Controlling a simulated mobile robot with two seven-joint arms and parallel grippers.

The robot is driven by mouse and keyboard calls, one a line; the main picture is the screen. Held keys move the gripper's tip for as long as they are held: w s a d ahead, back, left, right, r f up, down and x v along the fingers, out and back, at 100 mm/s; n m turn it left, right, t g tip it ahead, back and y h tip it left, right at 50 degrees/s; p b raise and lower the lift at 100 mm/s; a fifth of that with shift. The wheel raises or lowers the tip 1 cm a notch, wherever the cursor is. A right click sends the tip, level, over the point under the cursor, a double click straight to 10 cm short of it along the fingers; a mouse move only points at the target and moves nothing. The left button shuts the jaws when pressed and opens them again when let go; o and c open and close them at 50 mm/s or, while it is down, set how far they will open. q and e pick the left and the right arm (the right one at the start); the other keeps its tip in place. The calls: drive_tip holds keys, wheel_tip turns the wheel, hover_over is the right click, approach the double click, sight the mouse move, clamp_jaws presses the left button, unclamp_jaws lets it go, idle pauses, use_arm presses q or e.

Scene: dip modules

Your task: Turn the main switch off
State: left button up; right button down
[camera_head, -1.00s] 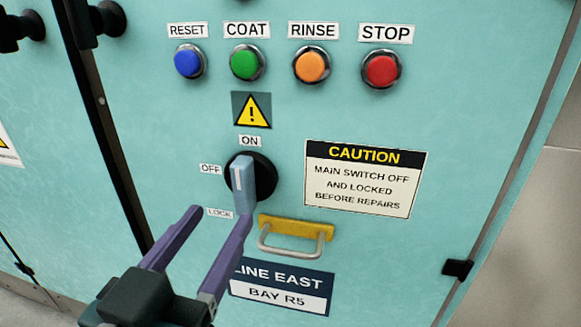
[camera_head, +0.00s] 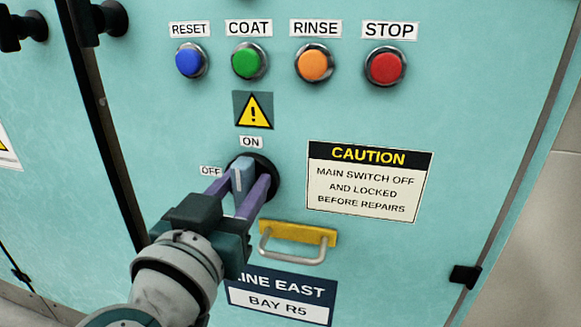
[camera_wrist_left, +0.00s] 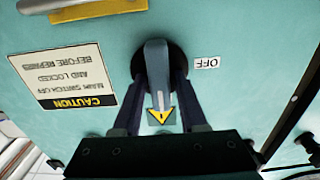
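The main switch is a light blue handle (camera_head: 240,175) with a white line, on a round black base (camera_head: 267,172) on the teal panel. The ON label (camera_head: 251,142) is above it and the OFF label (camera_head: 210,171) is to its left. The white line points towards ON. My left gripper (camera_head: 240,192) reaches in from below, one purple finger on each side of the handle. The left wrist view shows the handle (camera_wrist_left: 157,75) between the fingers (camera_wrist_left: 158,100), with apparent gaps, so the gripper looks open around it. The LOCK label is hidden. My right gripper is not in view.
Above are the blue RESET (camera_head: 190,61), green COAT (camera_head: 249,62), orange RINSE (camera_head: 314,63) and red STOP (camera_head: 386,68) buttons. A metal pull handle on a yellow plate (camera_head: 310,235) sits close to the gripper's lower right. A caution sign (camera_head: 367,182) is flat on the panel.

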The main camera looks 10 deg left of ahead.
use_arm(q)
clamp_jaws()
idle(0.5)
drive_tip(key=n, duration=0.3)
drive_tip(key=shift+a+p, duration=0.1)
drive_tip(key=shift+p, duration=0.2)
drive_tip(key=n, duration=0.3)
drive_tip(key=shift+a+n, duration=0.1)
drive_tip(key=shift+n, duration=0.2)
drive_tip(key=n, duration=0.5)
drive_tip(key=shift+a+f+n, duration=0.1)
drive_tip(key=shift+f+n, duration=0.1)
drive_tip(key=shift+n, duration=0.1)
drive_tip(key=n, duration=0.5)
drive_tip(key=shift+f+n+b, duration=0.2)
drive_tip(key=shift+n+b, duration=0.15)
drive_tip(key=shift+n, duration=0.05)
drive_tip(key=shift+o, duration=1.6)
unclamp_jaws()
